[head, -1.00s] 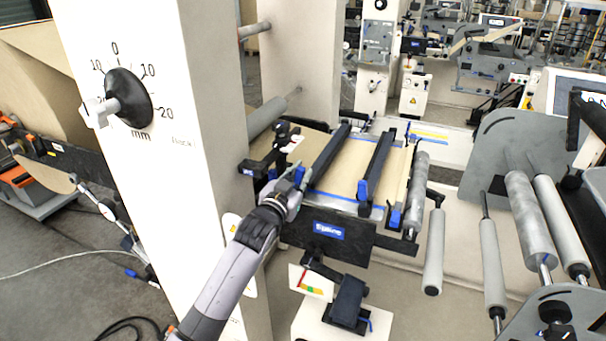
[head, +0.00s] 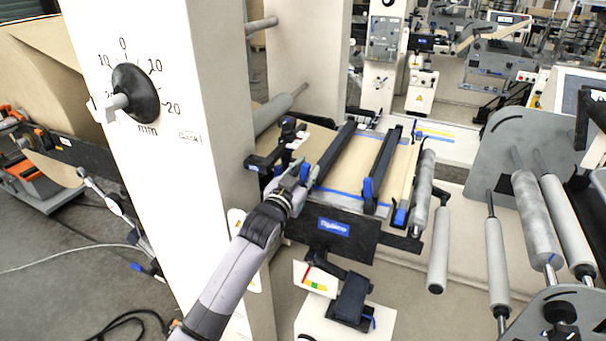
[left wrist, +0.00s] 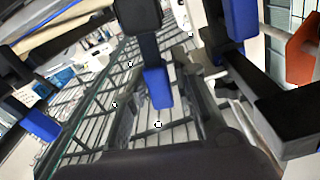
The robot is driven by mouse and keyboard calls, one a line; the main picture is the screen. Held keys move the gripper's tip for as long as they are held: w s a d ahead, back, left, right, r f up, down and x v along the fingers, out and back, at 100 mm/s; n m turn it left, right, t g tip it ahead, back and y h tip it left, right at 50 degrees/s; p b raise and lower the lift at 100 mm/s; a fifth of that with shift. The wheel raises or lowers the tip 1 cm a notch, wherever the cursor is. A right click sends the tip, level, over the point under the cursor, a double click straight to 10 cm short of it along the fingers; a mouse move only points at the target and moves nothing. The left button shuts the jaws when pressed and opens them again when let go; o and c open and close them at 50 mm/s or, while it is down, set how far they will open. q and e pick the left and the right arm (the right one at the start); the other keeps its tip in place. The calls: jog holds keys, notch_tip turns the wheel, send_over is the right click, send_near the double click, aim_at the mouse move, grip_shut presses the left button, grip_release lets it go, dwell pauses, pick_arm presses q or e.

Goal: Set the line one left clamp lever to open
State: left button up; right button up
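The splice table (head: 345,170) carries two black clamp bars with blue-ended levers. The left clamp bar (head: 334,155) has its blue lever end (head: 305,172) at the near end, partly hidden by my left gripper. The right clamp bar (head: 383,160) has its blue lever (head: 367,188) pointing down. My left gripper (head: 297,182) is at the near end of the left bar. In the left wrist view, a blue lever tip (left wrist: 157,88) on a black arm shows between the open dark fingers (left wrist: 160,115). I cannot tell whether they touch it. My right gripper is not in view.
A white machine column (head: 175,190) with a dial (head: 135,92) stands close left of my arm. A black front panel (head: 332,232) with a blue label is below the table edge. Grey rollers (head: 438,250) stand to the right. A white box with a black device (head: 350,298) is below.

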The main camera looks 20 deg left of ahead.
pick_arm(q)
jog(key=s, duration=1.2)
jog(key=shift+a, duration=0.25)
jog(key=s+f+g+b, duration=0.1)
jog(key=s+f+g, duration=0.25)
jog(key=f, duration=1.25)
jog(key=s+f+g+b, duration=0.1)
jog(key=s+f+g, duration=0.25)
jog(key=f, duration=1.15)
jog(key=s+f+g+b, duration=0.15)
jog(key=s+f, duration=0.35)
jog(key=f, duration=1.1)
jog(key=s+d+f+g, duration=0.2)
jog(key=s+f+g, duration=0.3)
jog(key=s+f, duration=1.25)
jog(key=s+f+g, duration=0.1)
jog(key=s+f, duration=0.1)
jog(key=s, duration=0.8)
jog(key=s+f+g+b, duration=0.1)
jog(key=s+f+g, duration=0.1)
jog(key=s, duration=0.8)
jog(key=shift+d+f+y, duration=0.15)
jog(key=shift+f+y, duration=0.15)
jog(key=shift+f, duration=0.4)
